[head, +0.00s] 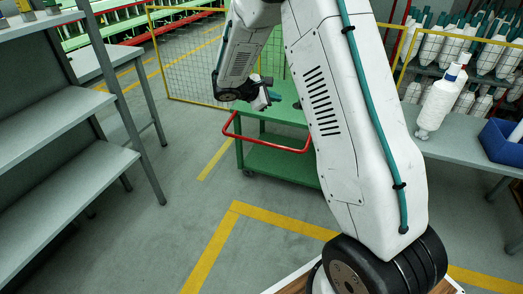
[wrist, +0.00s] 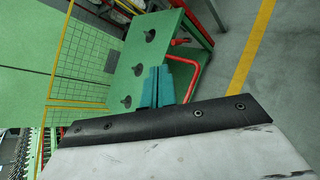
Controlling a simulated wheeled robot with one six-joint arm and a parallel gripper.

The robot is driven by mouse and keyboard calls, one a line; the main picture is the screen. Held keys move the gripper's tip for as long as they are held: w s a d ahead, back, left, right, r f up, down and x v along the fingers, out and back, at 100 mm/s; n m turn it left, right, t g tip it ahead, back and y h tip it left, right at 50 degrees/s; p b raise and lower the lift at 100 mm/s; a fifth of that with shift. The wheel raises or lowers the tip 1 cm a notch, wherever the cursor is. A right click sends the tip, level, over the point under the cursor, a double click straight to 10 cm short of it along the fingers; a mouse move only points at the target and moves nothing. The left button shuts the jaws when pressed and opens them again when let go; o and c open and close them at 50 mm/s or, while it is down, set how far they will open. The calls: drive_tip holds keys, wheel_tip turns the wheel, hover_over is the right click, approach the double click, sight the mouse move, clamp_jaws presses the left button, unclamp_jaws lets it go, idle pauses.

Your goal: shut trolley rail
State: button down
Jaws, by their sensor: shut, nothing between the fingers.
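The green trolley (head: 272,163) stands on the floor beyond my arm, with an upper deck and a lower shelf. In the wrist view the red rail (wrist: 197,78) loops out from the green trolley deck (wrist: 147,48), which bears dark round knobs. My gripper (head: 274,97) is shut and empty above the trolley's deck in the head view.
Grey shelves (head: 62,118) stand at the left. A grey bench (head: 450,139) at the right bears a white bottle-shaped part (head: 437,104) and a blue bin (head: 500,143). A yellow mesh fence (head: 190,62) is behind. Floor with yellow lines (head: 212,246) is clear in front.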

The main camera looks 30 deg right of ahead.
drive_tip(key=w+f+n+t, duration=0.2)
drive_tip(key=w+f+n, duration=0.25)
drive_tip(key=f, duration=0.55)
drive_tip(key=w+f+n+t, duration=0.25)
drive_tip(key=w+f, duration=0.35)
drive_tip(key=f, duration=0.4)
wheel_tip(320, 180, down, 19)
drive_tip(key=w+a+n+t+y, duration=0.1)
drive_tip(key=a+n+t+y, duration=0.15)
drive_tip(key=n, duration=0.45)
drive_tip(key=d+r+x, duration=0.1)
drive_tip(key=x, duration=1)
drive_tip(key=shift+h, duration=0.45)
drive_tip(key=shift+s+a+r, duration=0.1)
drive_tip(key=shift+a+r, duration=0.05)
drive_tip(key=shift+r, duration=0.85)
drive_tip(key=shift+s+a+r, duration=0.1)
drive_tip(key=shift+a+r, duration=0.1)
drive_tip(key=shift+r, duration=0.85)
